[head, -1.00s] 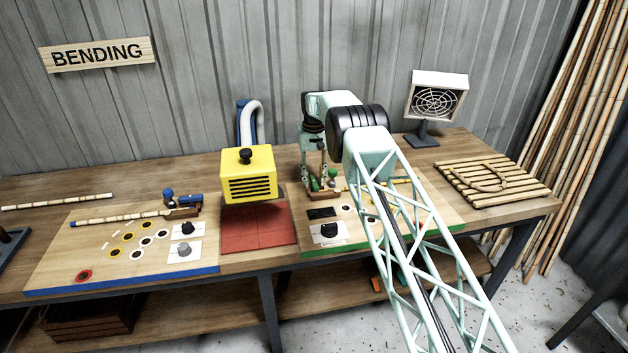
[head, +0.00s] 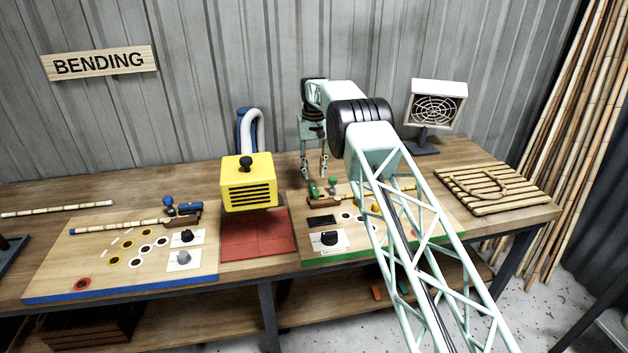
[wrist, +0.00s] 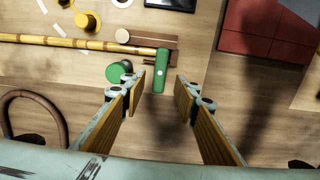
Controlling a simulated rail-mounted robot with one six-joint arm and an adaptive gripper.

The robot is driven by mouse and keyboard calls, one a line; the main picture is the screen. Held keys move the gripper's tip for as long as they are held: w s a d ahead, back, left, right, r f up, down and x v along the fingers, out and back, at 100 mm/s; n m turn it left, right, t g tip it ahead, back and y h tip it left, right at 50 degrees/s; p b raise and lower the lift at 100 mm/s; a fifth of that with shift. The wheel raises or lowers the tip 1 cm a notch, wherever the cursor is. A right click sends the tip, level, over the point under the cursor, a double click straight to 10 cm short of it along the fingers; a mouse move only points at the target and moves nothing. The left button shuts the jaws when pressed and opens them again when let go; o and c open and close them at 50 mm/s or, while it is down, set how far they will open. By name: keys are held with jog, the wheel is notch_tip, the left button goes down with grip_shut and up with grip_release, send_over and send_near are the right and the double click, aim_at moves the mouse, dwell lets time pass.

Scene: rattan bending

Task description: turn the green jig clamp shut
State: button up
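The green jig clamp shows as a green bar (wrist: 161,70) beside a round green knob (wrist: 120,73) in the wrist view. The bar lies crosswise at the end of a brown wooden block (wrist: 140,46) that holds a rattan pole (wrist: 60,41). In the head view the green bar (head: 314,190) and knob (head: 332,182) stand at the block's left end. My gripper (wrist: 158,85) is open and empty, with wood-faced fingers apart on either side of the bar's near end in the picture. In the head view my gripper (head: 314,175) is above and behind the clamp.
A green-edged board (head: 345,253) carries a black knob (head: 329,238) and a dark panel (head: 322,221). A yellow vented box (head: 248,184) stands left over red tiles (head: 258,232). A fan (head: 437,102) and slatted rack (head: 490,184) are right.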

jog(key=shift+r, duration=2.05)
